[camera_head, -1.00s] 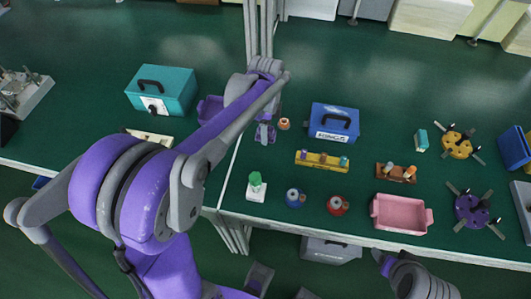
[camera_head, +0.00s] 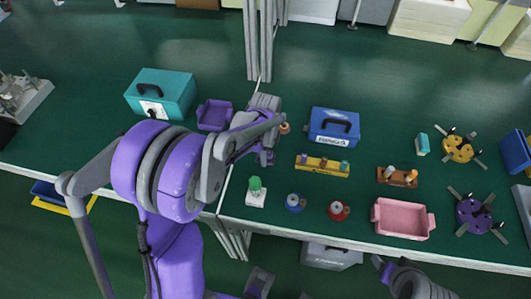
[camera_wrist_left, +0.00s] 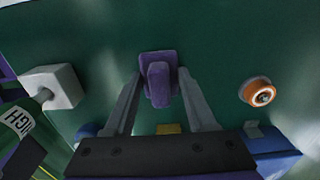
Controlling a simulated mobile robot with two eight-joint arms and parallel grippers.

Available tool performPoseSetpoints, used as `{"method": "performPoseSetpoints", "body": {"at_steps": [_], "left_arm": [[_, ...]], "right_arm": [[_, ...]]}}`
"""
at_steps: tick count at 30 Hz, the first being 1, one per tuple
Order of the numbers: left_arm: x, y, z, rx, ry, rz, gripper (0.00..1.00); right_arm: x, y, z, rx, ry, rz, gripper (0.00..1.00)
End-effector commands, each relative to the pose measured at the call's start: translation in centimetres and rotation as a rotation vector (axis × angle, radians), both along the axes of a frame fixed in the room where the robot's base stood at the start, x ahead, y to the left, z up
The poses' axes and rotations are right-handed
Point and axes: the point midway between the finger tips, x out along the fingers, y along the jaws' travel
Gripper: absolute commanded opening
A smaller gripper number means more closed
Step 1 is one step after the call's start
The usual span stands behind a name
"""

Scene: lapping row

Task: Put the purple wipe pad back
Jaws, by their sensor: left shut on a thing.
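The purple wipe pad (camera_wrist_left: 158,88) is a small purple block with a raised grip. In the left wrist view it sits between the two grey fingers of my left gripper (camera_wrist_left: 160,72), which is shut on it. In the head view my left gripper (camera_head: 263,156) is over the green bench, left of the blue toolbox and behind the white block with the green top. The pad there is small and partly hidden by the gripper. I cannot tell whether it touches the bench. My right gripper is not clearly in view; only part of that arm shows at the lower right.
A purple tray (camera_head: 214,115) and teal toolbox (camera_head: 162,95) stand left. The orange-topped piece (camera_head: 284,128), blue toolbox (camera_head: 333,126), yellow holder (camera_head: 322,166) and green-topped white block (camera_head: 256,193) stand near my gripper. A pink tray (camera_head: 403,218) is at right.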

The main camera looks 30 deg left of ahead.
Motion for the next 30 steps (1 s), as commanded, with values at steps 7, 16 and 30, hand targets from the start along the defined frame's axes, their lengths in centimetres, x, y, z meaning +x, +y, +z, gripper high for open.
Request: {"method": "performPoseSetpoints", "body": {"at_steps": [7, 16, 30], "left_arm": [[0.0, 0.0, -0.3, 0.000, 0.000, 0.000, 0.76], [0.0, 0.0, -0.3, 0.000, 0.000, 0.000, 0.86], [0.0, 0.0, 6.7, 0.000, -0.001, 0.001, 0.86]], "right_arm": [[-0.1, 0.0, -0.3, 0.000, 0.001, 0.000, 0.69], [-0.1, 0.0, -0.3, 0.000, 0.001, 0.000, 0.69], [0.2, 0.0, 0.8, 0.000, -0.003, 0.000, 0.69]]}}
